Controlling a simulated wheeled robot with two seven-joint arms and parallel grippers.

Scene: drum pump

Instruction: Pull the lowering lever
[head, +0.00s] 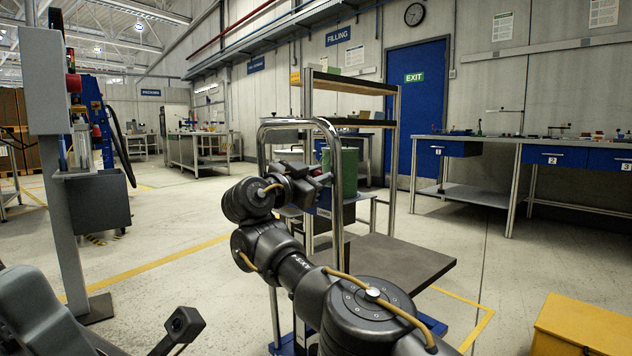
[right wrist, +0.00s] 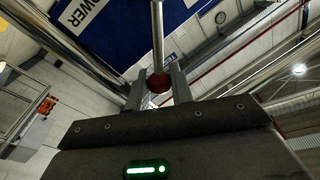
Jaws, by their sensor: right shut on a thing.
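My right gripper (head: 318,182) is at the push frame of a lift trolley, by its curved steel tube (head: 336,150). In the right wrist view, my right gripper (right wrist: 159,85) has its two fingers on either side of a red ball knob (right wrist: 158,82), shut on it. The knob sits at the end of a thin metal rod, the lowering lever (right wrist: 157,35), which runs up past a blue plate with white lettering ending in "OWER" (right wrist: 85,20). In the head view the lever is not clearly visible. My left gripper is not in view.
A green drum (head: 346,172) stands behind the tube. A dark flat top (head: 400,262) lies right of the frame. A yellow box (head: 585,325) is at lower right, a grey post (head: 62,220) at left. Workbenches (head: 480,190) line the back wall. Open floor lies between.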

